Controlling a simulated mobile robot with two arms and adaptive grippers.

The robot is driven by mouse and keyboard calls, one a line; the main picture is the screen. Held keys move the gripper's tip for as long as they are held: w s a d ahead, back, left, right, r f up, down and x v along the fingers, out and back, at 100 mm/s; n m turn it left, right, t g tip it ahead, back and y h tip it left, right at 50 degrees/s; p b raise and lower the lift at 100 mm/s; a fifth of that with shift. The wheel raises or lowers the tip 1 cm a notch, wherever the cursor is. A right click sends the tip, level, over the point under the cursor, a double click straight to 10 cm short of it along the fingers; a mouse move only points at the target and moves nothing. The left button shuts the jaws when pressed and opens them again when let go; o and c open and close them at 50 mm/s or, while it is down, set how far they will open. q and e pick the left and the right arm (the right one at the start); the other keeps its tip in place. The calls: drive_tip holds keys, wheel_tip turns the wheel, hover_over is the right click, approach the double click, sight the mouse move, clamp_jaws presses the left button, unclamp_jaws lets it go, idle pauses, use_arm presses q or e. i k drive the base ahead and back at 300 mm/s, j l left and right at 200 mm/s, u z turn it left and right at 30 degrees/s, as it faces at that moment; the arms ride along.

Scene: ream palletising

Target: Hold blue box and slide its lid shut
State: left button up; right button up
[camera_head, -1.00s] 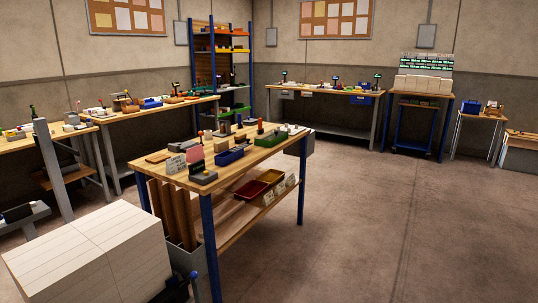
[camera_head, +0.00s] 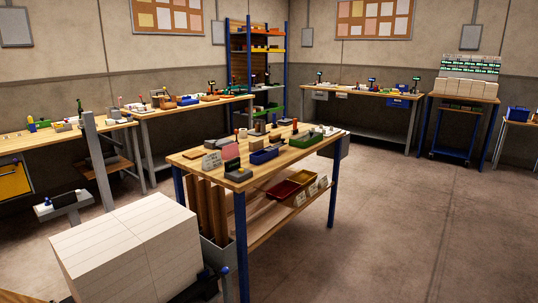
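Several blue boxes show, and I cannot tell which one has the sliding lid. A small blue open bin (camera_head: 264,156) sits on the middle workbench (camera_head: 205,156). A blue box (camera_head: 518,114) stands on the small table at the right edge. Another small blue item (camera_head: 187,101) lies on the left-rear bench. No lid can be made out at this distance. Neither of my grippers is in view.
A stack of white reams (camera_head: 130,245) stands close in front at lower left. More benches line the walls. The floor (camera_head: 400,220) at right is clear.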

sight(281, 143)
drive_tip(key=i+l+z, duration=0.2)
drive_tip(key=i+z, duration=0.25)
drive_tip(key=i, duration=0.55)
drive_tip(key=i+j+z, duration=0.15)
drive_tip(key=i+z, duration=0.3)
drive_tip(key=i, duration=0.5)
drive_tip(key=i+u, duration=0.45)
drive_tip(key=i+l+u, duration=0.3)
drive_tip(key=i+u, duration=0.15)
drive_tip(key=i+l+u, duration=0.45)
drive_tip(key=i, duration=0.15)
